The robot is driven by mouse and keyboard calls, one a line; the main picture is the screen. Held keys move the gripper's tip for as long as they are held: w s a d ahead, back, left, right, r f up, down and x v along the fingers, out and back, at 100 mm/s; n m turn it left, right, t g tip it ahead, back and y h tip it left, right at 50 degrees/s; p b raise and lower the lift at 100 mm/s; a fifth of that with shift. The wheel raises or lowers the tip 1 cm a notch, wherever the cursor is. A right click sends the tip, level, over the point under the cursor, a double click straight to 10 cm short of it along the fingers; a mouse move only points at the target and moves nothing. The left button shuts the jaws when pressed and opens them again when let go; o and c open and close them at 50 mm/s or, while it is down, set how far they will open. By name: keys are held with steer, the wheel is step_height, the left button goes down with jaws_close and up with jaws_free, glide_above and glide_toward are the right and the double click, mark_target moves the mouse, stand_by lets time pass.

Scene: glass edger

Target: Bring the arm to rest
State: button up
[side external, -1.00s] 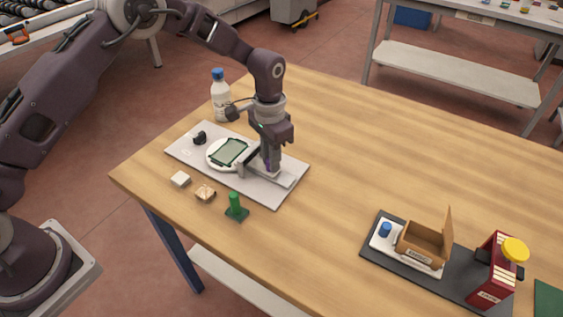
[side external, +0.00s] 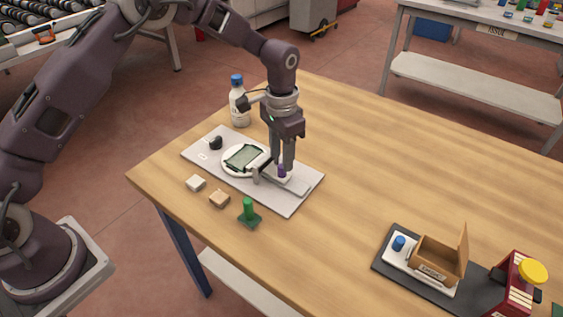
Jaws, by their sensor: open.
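My gripper (side external: 283,166) points straight down over the right part of the grey board on the wooden table. It is open, with its fingertips just above a small purple knob (side external: 282,173) on a pale slide. I cannot tell whether the fingers still overlap the knob. My arm reaches in from the left. On the board (side external: 290,206) lies a round white disc (side external: 228,168) with a greenish glass square (side external: 244,157) on it. A dark arm-like fixture (side external: 257,172) stands between the disc and the knob.
An open wooden box (side external: 438,260) and red device (side external: 515,283) stand right. The table's middle is clear.

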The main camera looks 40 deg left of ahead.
step_height(320, 180, up, 4)
steer(key=shift+r, duration=0.1)
steer(key=s+a+r+n+t, duration=0.1)
steer(key=s+a+r+t, duration=0.1)
steer(key=s+r, duration=0.6)
steer(key=s+a+r+n+t, duration=0.1)
steer(key=s+a+r, duration=0.2)
steer(key=s+r, duration=0.6)
steer(key=s+a+r+n+t, duration=0.1)
steer(key=s+a+n+t, duration=0.1)
steer(key=s, duration=1.3)
steer(key=shift+s+a+t, duration=0.15)
steer(key=shift+s+t, duration=0.15)
steer(key=shift+s, duration=0.05)
